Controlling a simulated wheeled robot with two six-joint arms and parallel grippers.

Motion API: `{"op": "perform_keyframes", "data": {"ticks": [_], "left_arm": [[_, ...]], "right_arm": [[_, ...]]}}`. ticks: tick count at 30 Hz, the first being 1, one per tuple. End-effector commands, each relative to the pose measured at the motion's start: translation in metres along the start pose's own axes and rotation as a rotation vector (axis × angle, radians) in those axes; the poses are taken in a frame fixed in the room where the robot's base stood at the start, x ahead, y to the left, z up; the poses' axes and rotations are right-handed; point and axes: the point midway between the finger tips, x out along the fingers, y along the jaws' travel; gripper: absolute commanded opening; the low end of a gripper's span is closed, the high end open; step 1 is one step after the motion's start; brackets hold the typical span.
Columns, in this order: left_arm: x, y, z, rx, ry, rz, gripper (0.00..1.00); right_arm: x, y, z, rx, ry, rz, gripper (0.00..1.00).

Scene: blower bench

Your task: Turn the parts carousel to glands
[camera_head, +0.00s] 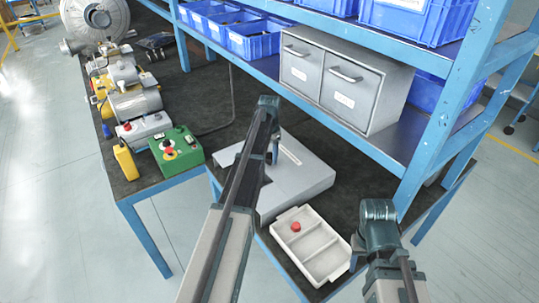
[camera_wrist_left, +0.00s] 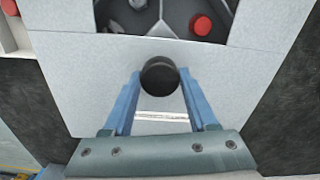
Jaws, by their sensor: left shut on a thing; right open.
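The parts carousel is a flat light-grey housing (camera_head: 308,182) on the dark bench; it also shows in the left wrist view (camera_wrist_left: 75,75). A black round knob (camera_wrist_left: 159,75) stands up from it. My left gripper (camera_head: 275,157) is over the housing, and its two blue fingers (camera_wrist_left: 160,90) are shut on the knob. Beyond the knob, a window in the housing shows dark compartments (camera_wrist_left: 165,14) with a red part (camera_wrist_left: 201,25) and a grey part. The window is cut off by the frame edge. My right gripper (camera_head: 357,252) is open beside the white tray.
A white divided tray (camera_head: 283,217) holds a red part (camera_head: 296,226) near the bench's front edge. A grey drawer cabinet (camera_head: 375,92) stands on the blue shelf behind. A green control box (camera_head: 177,150), a yellow item (camera_head: 125,161) and motors are at left.

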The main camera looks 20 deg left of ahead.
Motion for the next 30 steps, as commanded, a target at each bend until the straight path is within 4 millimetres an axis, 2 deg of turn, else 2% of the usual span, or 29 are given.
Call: {"op": "perform_keyframes", "data": {"ticks": [30], "left_arm": [[0.0000,-0.0002,0.0000,0.507,0.000,0.000,0.00]], "right_arm": [[0.0000,0.0000,0.0000,0.000,0.000,0.000,0.50]]}}
